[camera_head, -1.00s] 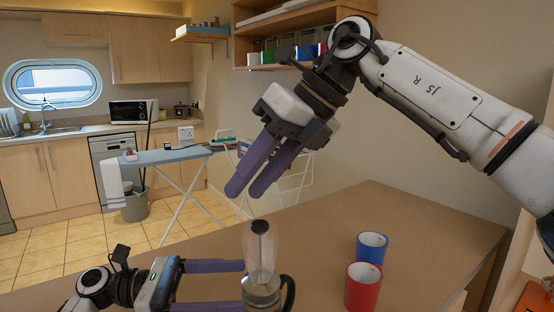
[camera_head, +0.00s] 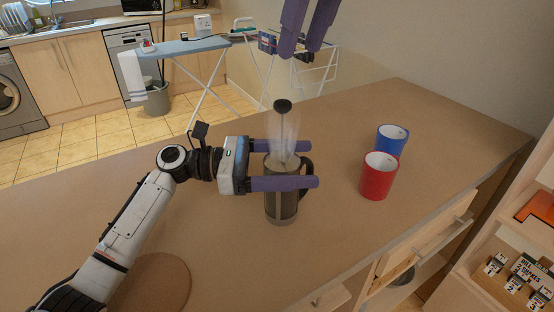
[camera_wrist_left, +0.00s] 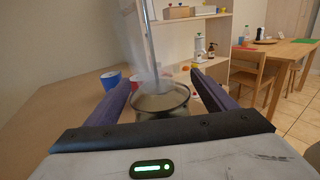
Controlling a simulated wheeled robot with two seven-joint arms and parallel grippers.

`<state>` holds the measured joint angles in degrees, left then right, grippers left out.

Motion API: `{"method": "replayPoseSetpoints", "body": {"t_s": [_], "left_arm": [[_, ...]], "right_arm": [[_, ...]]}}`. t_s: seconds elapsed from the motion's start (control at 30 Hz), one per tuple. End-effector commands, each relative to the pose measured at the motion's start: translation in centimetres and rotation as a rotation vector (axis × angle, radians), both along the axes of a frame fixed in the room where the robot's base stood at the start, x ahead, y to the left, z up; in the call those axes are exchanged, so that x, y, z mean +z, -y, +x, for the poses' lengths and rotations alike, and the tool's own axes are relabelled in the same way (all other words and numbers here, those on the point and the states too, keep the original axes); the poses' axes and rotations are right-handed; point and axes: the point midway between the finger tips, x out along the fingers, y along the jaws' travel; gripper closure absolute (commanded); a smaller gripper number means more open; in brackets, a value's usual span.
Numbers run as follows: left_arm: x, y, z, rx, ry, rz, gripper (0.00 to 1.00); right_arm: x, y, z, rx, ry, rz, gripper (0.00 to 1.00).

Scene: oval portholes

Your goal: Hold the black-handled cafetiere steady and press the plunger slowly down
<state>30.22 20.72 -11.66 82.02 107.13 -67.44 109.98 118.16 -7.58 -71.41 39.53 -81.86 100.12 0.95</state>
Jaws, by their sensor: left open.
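The black-handled cafetiere (camera_head: 281,208) stands upright on the wooden counter in the head view, its handle at the right. Its plunger is raised, with the black knob (camera_head: 282,106) high above the rim and a pale haze around the rod. My left gripper (camera_head: 313,165) is open, with one purple finger on each side of the cafetiere; contact cannot be told. The left wrist view shows the cafetiere's round rim (camera_wrist_left: 163,97) between the fingers.
A red cup (camera_head: 378,178) and a blue cup (camera_head: 391,141) stand on the counter to the right of the cafetiere. A round board (camera_head: 150,283) lies at front left, beside my left arm. An ironing board (camera_head: 190,46) and drying rack stand beyond the counter.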

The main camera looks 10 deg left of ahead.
Motion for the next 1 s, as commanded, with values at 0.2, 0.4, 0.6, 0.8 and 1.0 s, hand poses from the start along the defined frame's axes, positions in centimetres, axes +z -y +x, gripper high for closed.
{"method": "replayPoseSetpoints", "body": {"t_s": [0.2, 0.4, 0.6, 0.8, 1.0], "left_arm": [[0.0, 0.9, 0.3, 0.0, 0.001, 0.001, 0.23], [0.0, 0.9, 0.3, 0.0, 0.001, 0.001, 0.23], [0.0, 0.9, 0.3, 0.0, 0.001, 0.001, 0.55], [0.0, 0.9, 0.3, 0.0, 0.001, 0.001, 0.88], [0.0, 0.9, 0.3, 0.0, 0.0, 0.001, 0.9]], "right_arm": [[0.0, 0.0, 0.0, 0.0, -0.001, 0.001, 0.69], [0.0, 0.0, 0.0, 0.0, -0.001, 0.001, 0.69], [0.0, 0.0, 0.0, 0.0, -0.001, 0.001, 0.69], [0.0, 0.0, 0.0, 0.0, -0.001, 0.001, 0.69], [0.4, -1.3, -0.2, 0.018, -0.002, 0.054, 1.0]]}}
